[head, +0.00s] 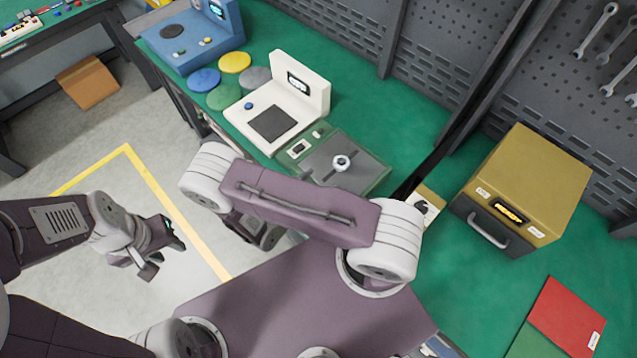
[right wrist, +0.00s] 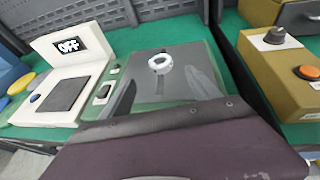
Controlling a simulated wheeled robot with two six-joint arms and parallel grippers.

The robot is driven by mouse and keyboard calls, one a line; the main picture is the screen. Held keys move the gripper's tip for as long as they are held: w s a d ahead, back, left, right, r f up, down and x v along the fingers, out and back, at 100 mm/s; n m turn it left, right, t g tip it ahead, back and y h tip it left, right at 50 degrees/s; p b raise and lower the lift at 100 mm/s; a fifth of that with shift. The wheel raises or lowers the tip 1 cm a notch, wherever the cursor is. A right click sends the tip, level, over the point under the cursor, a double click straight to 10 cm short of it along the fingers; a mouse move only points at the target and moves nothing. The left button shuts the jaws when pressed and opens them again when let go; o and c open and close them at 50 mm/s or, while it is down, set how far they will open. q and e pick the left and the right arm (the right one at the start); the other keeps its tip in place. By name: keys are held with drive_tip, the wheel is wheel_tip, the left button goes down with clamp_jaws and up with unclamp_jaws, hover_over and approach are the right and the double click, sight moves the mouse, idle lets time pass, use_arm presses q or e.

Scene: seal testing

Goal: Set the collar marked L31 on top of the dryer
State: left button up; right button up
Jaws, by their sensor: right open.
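A small white ring (head: 341,162), the likely collar, lies on the grey plate of a green-framed station; it also shows in the right wrist view (right wrist: 160,62). No L31 mark can be read on it. The ochre box (head: 540,170) with a dark handled front and lit display looks like the dryer; its visible top is bare. My left gripper (head: 163,254) is open and empty over the floor, left of the bench. My right gripper is mostly hidden behind my right arm link in the head view; nothing shows held in it.
A white device (head: 285,105) reading OFF stands left of the green station (head: 365,170). Coloured discs (head: 222,97) and a blue device (head: 195,40) lie beyond it. A tan control box (right wrist: 285,75) with a knob and orange button sits between the station and dryer. Red and green mats (head: 570,315) lie at right.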

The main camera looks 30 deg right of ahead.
drive_tip(key=s+r+m+g+y, duration=0.65)
drive_tip(key=s+m+g, duration=0.25)
drive_tip(key=m, duration=0.4)
drive_tip(key=w+a+r+m+t+y, duration=0.3)
drive_tip(key=r+m+y, duration=0.3)
drive_tip(key=m, duration=0.4)
drive_tip(key=shift+w+a+r+t, duration=0.3)
drive_tip(key=shift+a+r+t, duration=0.35)
drive_tip(key=shift+r, duration=0.2)
wheel_tip(320, 180, down, 2)
drive_tip(key=shift+f+b, duration=0.15)
drive_tip(key=shift+b, duration=1)
